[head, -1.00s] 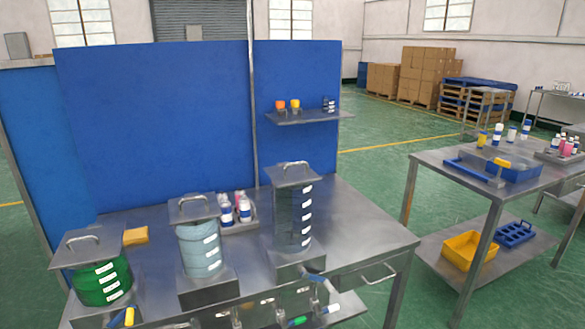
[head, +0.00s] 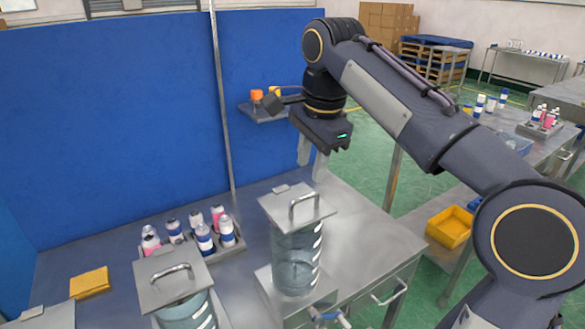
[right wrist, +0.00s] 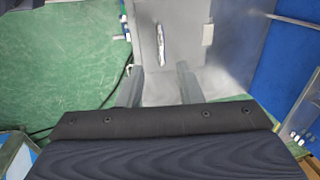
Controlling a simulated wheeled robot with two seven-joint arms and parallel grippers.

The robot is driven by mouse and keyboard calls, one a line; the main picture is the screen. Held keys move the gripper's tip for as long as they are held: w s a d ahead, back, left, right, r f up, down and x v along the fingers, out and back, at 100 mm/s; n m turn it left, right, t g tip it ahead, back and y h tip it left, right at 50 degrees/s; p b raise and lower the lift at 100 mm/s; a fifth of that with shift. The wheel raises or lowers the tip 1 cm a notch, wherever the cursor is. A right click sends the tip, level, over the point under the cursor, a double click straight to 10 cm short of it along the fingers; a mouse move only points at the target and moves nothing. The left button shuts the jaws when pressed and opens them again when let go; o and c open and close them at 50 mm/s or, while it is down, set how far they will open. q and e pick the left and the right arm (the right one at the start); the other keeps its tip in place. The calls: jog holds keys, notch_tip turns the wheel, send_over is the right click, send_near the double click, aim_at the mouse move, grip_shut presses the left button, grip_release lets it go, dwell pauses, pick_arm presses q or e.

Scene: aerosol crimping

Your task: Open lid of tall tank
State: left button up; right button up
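The tall tank (head: 296,262) is a clear cylinder with white marks, standing on a metal block on the bench. Its square metal lid (head: 280,208) lies on top, with an arched handle (head: 304,199). My right gripper (head: 312,163) is above and behind the lid, pointing down, open and empty. In the right wrist view its two fingers (right wrist: 159,88) are well apart. The lid (right wrist: 146,70) and handle (right wrist: 161,46) show beyond the fingertips, apart from them. My left gripper is in neither current view.
A shorter tank (head: 195,312) with a handled lid (head: 150,293) stands left of the tall one. Several bottles (head: 204,238) sit in a rack behind it. A small shelf (head: 258,115) hangs on the blue panel behind my wrist.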

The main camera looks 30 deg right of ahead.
aim_at(304, 197)
jog(key=shift+w+f+b, duration=0.15)
jog(key=shift+w+f, duration=0.15)
jog(key=shift+f, duration=0.95)
jog(key=shift+w+f+b, duration=0.2)
jog(key=shift+w+f, duration=0.05)
jog(key=shift+f, duration=0.95)
jog(key=shift+w+f+b, duration=0.15)
jog(key=shift+w+f, duration=0.15)
jog(key=shift+f, duration=0.95)
grip_shut()
